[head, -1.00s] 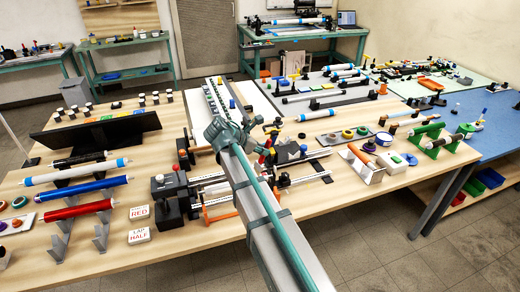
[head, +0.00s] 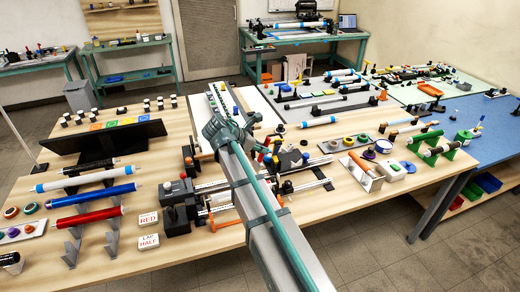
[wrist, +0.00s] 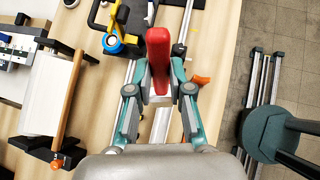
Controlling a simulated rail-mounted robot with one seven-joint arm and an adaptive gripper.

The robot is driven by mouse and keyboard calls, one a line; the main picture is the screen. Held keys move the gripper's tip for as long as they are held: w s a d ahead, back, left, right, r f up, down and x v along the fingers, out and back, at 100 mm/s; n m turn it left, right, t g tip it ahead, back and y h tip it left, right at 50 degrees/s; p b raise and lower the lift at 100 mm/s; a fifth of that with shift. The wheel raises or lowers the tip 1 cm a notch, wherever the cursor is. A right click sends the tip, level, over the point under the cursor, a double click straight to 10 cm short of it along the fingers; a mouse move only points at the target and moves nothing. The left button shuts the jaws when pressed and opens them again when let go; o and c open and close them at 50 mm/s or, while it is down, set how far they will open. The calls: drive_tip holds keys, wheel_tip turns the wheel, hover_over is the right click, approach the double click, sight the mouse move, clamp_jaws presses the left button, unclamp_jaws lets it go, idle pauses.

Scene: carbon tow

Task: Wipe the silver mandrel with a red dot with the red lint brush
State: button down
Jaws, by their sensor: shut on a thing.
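In the wrist view my gripper (wrist: 159,92) is shut on the red lint brush (wrist: 158,48), whose red part stands up between the fingers with a pale section below it. Long silver bars (wrist: 183,50) run under the gripper and brush; the gripper hides part of them. I cannot make out a red dot on them, nor whether the brush touches them. In the head view my own arm covers most of the gripper area, and silver rods (head: 305,164) show on the bench just right of the arm.
In the wrist view a blue and yellow piece (wrist: 115,43) stands left of the brush. A pale panel with an orange-ended rod (wrist: 65,115) lies further left. A dark green stool (wrist: 278,135) stands at right over the floor. Signs (head: 148,241) sit left of my arm.

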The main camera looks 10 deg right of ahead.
drive_tip(key=shift+r, duration=0.9)
